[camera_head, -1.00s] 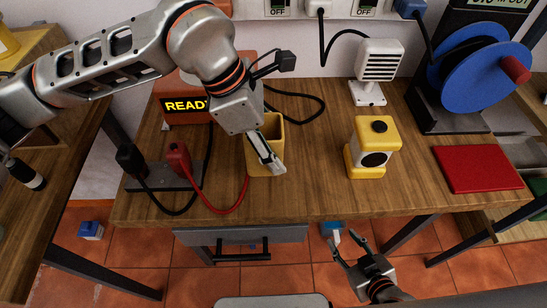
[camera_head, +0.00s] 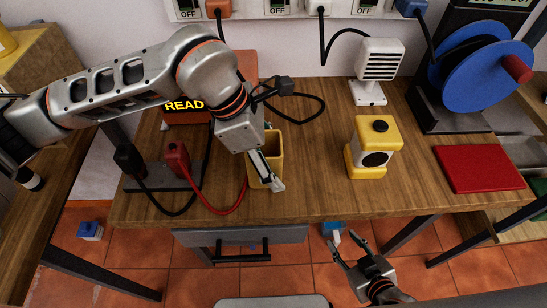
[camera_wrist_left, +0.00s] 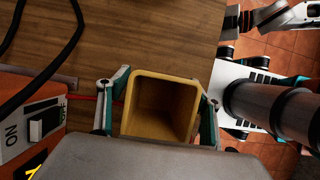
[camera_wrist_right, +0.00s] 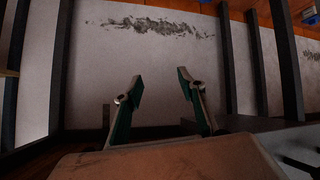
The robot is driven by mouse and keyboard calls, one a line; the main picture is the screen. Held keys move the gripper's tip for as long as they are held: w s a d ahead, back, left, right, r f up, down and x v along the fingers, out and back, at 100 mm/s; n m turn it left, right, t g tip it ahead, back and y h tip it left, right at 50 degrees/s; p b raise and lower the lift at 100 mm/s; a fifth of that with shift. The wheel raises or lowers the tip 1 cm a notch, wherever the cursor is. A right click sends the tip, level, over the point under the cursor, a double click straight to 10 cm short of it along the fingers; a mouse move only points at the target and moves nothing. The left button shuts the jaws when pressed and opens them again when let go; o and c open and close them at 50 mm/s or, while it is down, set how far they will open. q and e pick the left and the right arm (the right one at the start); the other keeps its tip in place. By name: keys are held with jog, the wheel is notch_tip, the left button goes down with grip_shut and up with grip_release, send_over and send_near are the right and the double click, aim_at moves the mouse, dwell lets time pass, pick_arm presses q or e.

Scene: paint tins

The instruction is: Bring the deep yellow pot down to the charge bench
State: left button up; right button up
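The deep yellow pot (camera_head: 276,142) is a square, open-topped, empty container over the charge bench (camera_head: 320,190), left of its middle. My left gripper (camera_head: 266,170) is shut on it, with one finger on each side. In the left wrist view I look into the pot (camera_wrist_left: 160,108) between the fingers. The pot looks upright; whether its base touches the bench top I cannot tell. My right gripper (camera_head: 347,246) is open and empty in front of the bench, below its top; its spread fingers show in the right wrist view (camera_wrist_right: 158,90).
A red clamp (camera_head: 177,158) and cables stand left of the pot, before an orange unit with a READY display (camera_head: 185,105). A yellow-and-white device (camera_head: 375,148), white grille unit (camera_head: 380,62), blue reel (camera_head: 475,75) and red mat (camera_head: 478,168) are rightward. Bench wood right of the pot is clear.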

pick_arm(q)
jog(key=shift+a+r, duration=0.15)
jog(key=shift+r, duration=0.4)
jog(key=v, duration=1.1)
jog(key=shift+p, duration=0.45)
jog(key=shift+r, duration=0.1)
